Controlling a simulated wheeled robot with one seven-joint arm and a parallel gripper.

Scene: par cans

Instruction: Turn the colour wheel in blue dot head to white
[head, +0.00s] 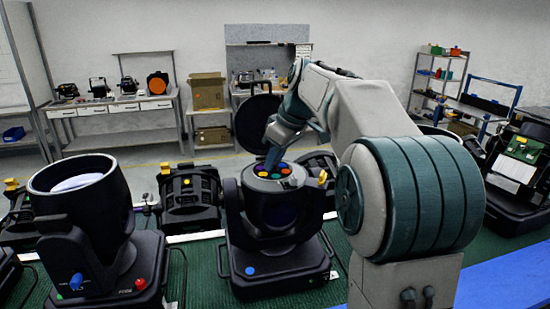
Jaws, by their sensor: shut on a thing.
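The blue dot head (285,214) is a black lamp head on a black base, with a blue dot on the base's front. Its round lid (248,125) stands open behind it. The colour wheel (263,174) lies in the open top, showing yellow, red, green and orange spots. I cannot make out a white spot. My gripper (273,158) reaches down from above onto the wheel and is shut on it. Its fingertips are small and partly hide the wheel's back and middle.
A large can (115,185) with blue and red knobs stands at left. Other black lamps (188,195) stand behind on the green mat (200,270). My arm covers the right middle. A lamp with a green board (522,148) is far right. Benches and shelves line the wall.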

